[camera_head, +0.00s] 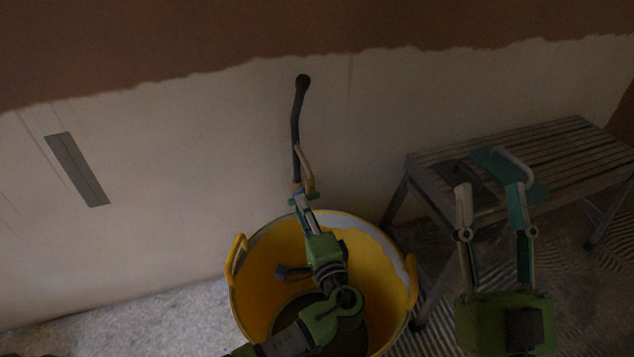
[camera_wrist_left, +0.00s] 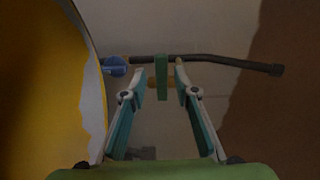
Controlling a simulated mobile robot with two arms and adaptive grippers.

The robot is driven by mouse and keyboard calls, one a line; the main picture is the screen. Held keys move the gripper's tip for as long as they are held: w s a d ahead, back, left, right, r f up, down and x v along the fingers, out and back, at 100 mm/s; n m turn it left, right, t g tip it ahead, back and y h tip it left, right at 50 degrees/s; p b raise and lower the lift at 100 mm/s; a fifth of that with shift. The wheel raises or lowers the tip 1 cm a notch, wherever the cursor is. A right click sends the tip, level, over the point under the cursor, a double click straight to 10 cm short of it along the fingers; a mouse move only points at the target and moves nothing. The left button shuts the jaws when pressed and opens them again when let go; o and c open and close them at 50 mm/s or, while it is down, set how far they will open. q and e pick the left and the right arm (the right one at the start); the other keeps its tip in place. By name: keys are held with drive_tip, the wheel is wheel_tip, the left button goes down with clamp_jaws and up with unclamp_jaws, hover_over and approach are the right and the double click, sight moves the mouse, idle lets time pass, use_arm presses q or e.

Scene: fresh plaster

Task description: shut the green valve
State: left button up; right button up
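The green valve handle (camera_wrist_left: 162,77) shows in the left wrist view as a short upright bar across a dark pipe (camera_wrist_left: 205,59) on the wall. In the head view the pipe (camera_head: 298,115) rises behind the bucket, and the handle is small and partly hidden near my gripper. My left gripper (camera_head: 303,180) reaches over the bucket to the pipe. In the left wrist view its fingertips (camera_wrist_left: 160,74) stand apart, one each side of the handle, with a gap visible on the left. Contact on the right is unclear. My right gripper (camera_head: 489,188) is open and empty in front of the bench.
A yellow bucket (camera_head: 256,290) stands below my left arm and fills the left of the wrist view. A blue handle (camera_wrist_left: 115,66) sits beside the green one. A slatted bench (camera_head: 575,150) with a plastering tool stands at right. A grey trowel-like strip (camera_head: 77,170) shows on the wall.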

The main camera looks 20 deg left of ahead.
use_arm(q)
drive_tip(key=p+v, duration=0.1)
drive_tip(key=v, duration=0.9)
use_arm(e)
drive_tip(key=w+f+g+h, duration=0.1)
drive_tip(key=w+f+g, duration=0.2)
drive_tip(key=f, duration=0.4)
drive_tip(key=shift+w+f+g, duration=0.2)
drive_tip(key=shift+g, duration=0.4)
use_arm(q)
drive_tip(key=shift+s, duration=0.1)
